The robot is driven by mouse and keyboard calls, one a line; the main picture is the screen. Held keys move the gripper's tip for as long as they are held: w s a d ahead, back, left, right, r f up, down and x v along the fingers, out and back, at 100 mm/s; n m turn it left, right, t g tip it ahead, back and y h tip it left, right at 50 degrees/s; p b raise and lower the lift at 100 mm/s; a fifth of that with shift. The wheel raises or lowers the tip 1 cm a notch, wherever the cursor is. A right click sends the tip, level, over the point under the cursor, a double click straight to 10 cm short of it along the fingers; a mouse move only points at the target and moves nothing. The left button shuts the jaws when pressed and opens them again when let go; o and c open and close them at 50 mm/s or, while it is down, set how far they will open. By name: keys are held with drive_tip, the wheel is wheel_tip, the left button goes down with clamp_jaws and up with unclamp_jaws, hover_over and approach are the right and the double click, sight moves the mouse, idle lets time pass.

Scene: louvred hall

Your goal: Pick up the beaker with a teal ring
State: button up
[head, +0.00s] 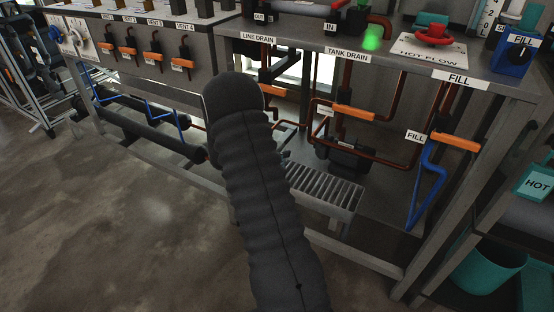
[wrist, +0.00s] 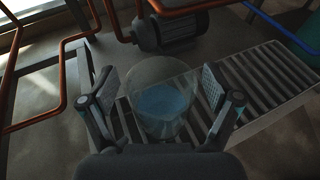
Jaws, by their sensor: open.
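A clear glass beaker (wrist: 163,78) stands on or just over a slatted metal rack in the wrist view. Its lower part looks blue, and I cannot make out a distinct teal ring. My gripper (wrist: 161,88) is open, with one finger on each side of the beaker. A gap shows at the left finger; I cannot tell whether the right pad touches the glass. In the head view my own arm hides the gripper and the beaker.
The slatted rack (head: 323,190) sits low under the bench, beside a dark motor (wrist: 171,32). Copper pipes (wrist: 62,75) run close on the left and above. A bench top with valves and a FILL label (head: 458,77) overhangs this space. A teal bucket (head: 487,268) stands at right.

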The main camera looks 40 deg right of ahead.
drive_tip(key=shift+x, duration=1.1)
drive_tip(key=c, duration=1.5)
